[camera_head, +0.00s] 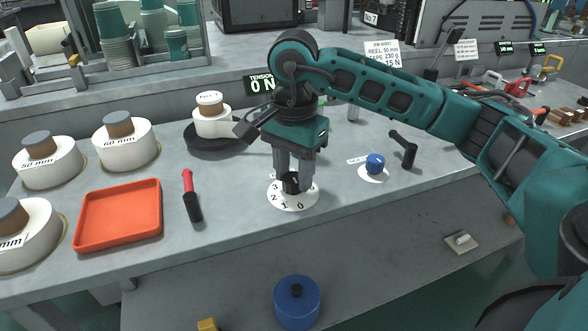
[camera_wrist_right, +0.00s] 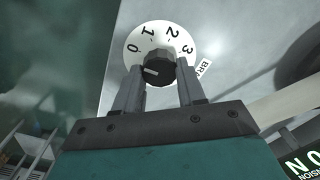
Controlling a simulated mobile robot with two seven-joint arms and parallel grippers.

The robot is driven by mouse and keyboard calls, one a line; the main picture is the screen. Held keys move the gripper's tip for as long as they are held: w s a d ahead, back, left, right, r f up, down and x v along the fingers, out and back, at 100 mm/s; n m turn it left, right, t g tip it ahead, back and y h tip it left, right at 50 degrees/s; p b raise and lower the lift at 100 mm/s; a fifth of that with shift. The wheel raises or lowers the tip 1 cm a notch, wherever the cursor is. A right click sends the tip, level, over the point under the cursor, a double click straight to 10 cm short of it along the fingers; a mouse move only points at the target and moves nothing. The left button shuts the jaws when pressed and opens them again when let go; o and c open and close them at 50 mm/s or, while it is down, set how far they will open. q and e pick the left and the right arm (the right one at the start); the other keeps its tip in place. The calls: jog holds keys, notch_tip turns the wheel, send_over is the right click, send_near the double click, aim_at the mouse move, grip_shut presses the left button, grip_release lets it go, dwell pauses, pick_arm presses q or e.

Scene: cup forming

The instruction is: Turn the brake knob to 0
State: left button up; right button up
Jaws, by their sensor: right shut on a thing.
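The brake knob (camera_head: 290,185) is a small black knob on a white round dial (camera_head: 293,203) marked 0 to 3, on the grey bench. My right gripper (camera_head: 294,178) points down over it, its fingers on either side of the knob and shut on it. In the right wrist view the knob (camera_wrist_right: 159,66) sits between the two fingertips (camera_wrist_right: 160,78). My left gripper is not in view.
A blue knob (camera_head: 375,163) and a black crank handle (camera_head: 404,146) stand to the right. A red-and-black tool (camera_head: 191,196) and an orange tray (camera_head: 118,188) lie to the left. A tension display (camera_head: 262,86) reads 0 N. White reels (camera_head: 125,150) stand at the left.

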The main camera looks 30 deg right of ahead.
aim_at(294, 177)
jog(key=o, duration=1.1)
jog(key=shift+c, duration=0.2)
notch_tip(294, 177, up, 13)
jog(key=p, duration=0.3)
